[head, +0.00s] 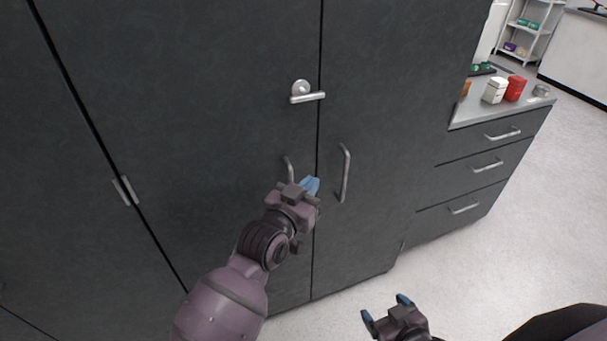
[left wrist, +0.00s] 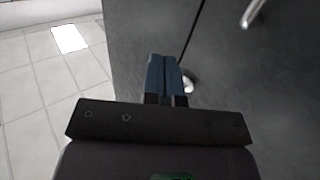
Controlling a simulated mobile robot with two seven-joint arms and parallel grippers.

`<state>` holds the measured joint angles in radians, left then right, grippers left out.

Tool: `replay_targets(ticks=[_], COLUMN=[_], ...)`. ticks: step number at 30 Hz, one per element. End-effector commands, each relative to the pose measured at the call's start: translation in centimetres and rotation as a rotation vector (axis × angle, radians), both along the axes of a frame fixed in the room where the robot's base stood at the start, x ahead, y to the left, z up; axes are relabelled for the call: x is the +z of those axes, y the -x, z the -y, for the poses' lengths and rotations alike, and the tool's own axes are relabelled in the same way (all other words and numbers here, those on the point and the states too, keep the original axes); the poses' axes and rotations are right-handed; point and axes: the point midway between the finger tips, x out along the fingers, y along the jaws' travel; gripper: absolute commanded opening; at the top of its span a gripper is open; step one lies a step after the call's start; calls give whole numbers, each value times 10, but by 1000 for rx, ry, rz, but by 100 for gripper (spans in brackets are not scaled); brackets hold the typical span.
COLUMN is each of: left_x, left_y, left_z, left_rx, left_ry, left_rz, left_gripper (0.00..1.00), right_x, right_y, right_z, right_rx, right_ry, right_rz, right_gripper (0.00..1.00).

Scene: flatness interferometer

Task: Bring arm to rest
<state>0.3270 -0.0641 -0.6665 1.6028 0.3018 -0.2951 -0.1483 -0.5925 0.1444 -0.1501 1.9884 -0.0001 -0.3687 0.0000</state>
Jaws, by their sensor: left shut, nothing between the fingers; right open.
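My left gripper (head: 311,186) is in front of the dark cabinet (head: 220,90), beside the seam between two doors. Its blue fingers are together with nothing between them; they also show in the left wrist view (left wrist: 166,78). It partly covers the left door's handle (head: 289,168); I cannot tell whether it touches it. My right gripper (head: 386,308) is low at the bottom of the head view, above the floor, with its blue fingers apart and empty.
A lever latch (head: 308,97) and a right door handle (head: 345,173) stick out from the closed doors. A drawer unit (head: 480,185) stands at right, with a white container (head: 495,90) and a red container (head: 515,89) on top. The pale floor (head: 540,240) at right is clear.

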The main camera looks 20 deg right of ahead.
Motion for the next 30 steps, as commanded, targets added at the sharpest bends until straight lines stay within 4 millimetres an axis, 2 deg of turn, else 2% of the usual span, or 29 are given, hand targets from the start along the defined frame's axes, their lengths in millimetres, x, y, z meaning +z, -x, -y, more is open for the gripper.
replay_targets(ticks=[4,10,14,16,20,26,30], left_x=[0,0,20,23,8,-36,-77], left_y=[8,9,0,-9,-16,-9,14], left_z=[1,1,-14,-37,-88,-178,-250], left_rx=[0,1,39,85,189,362,492], left_ry=[0,5,21,27,26,-3,-51], left_rz=[0,-12,14,19,-8,-80,-145], left_gripper=[0,0,0,0,0,0,0], right_x=[1,0,-1,-2,-3,-2,-1], right_y=[0,2,5,7,9,7,4], right_z=[0,0,0,0,1,0,0], right_rx=[0,-3,-5,-7,-7,-7,-5], right_ry=[-1,-3,-3,-3,-3,-3,-3], right_rz=[1,-3,-8,-11,-14,-12,-6], right_gripper=[84,84,84,84,84,84,84])
